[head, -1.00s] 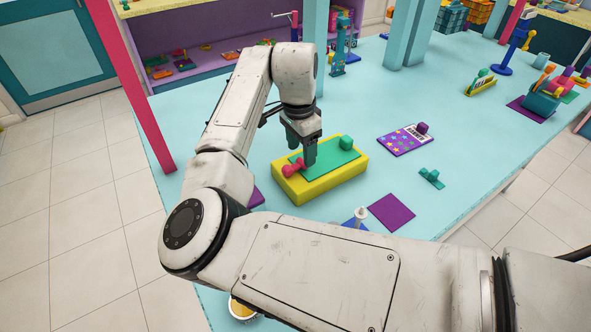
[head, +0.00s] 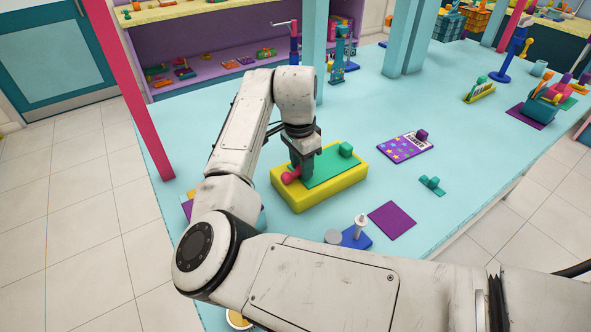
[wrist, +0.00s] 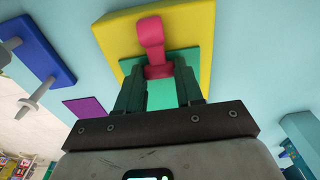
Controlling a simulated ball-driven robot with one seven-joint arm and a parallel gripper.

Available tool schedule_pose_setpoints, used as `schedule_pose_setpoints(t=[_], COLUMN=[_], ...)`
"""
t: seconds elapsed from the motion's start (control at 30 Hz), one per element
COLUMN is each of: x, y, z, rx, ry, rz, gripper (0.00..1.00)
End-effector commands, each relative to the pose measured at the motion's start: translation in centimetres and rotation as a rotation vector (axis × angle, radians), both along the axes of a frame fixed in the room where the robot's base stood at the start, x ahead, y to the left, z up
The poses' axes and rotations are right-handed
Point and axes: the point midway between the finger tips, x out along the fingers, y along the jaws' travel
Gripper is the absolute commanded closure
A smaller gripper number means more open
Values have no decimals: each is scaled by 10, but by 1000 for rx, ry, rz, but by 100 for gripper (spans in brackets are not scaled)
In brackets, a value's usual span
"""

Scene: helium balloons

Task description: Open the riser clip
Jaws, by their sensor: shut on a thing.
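A yellow block (head: 336,195) with a green plate (head: 325,168) on top lies on the light blue table; I take it to be the riser clip. A pink lever (head: 290,177) is at its left end, and a green knob (head: 346,149) at its far right corner. My gripper (head: 301,172) points down over the left end, its fingers at the lever. In the wrist view my gripper (wrist: 159,70) is shut on the lever (wrist: 152,38), whose rounded end sticks out past the fingertips over the yellow block (wrist: 195,30). The fingers hide part of the lever and plate.
A blue base with a grey post (head: 360,229) and a purple square (head: 391,220) lie nearer me. A purple patterned card (head: 404,148) and a teal piece (head: 432,185) lie to the right. A light blue pillar (head: 314,50) stands behind my arm.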

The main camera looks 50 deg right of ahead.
Motion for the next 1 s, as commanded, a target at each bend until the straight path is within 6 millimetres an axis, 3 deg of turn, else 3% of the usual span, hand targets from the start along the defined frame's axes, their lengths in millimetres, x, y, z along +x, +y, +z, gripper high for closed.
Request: schedule_pose_setpoints(t=[0.1,1.0], x=[0,2], y=[0,4], z=[0,18], rx=[0,-2], ry=[-1,-2], rz=[0,2], gripper=[88,88])
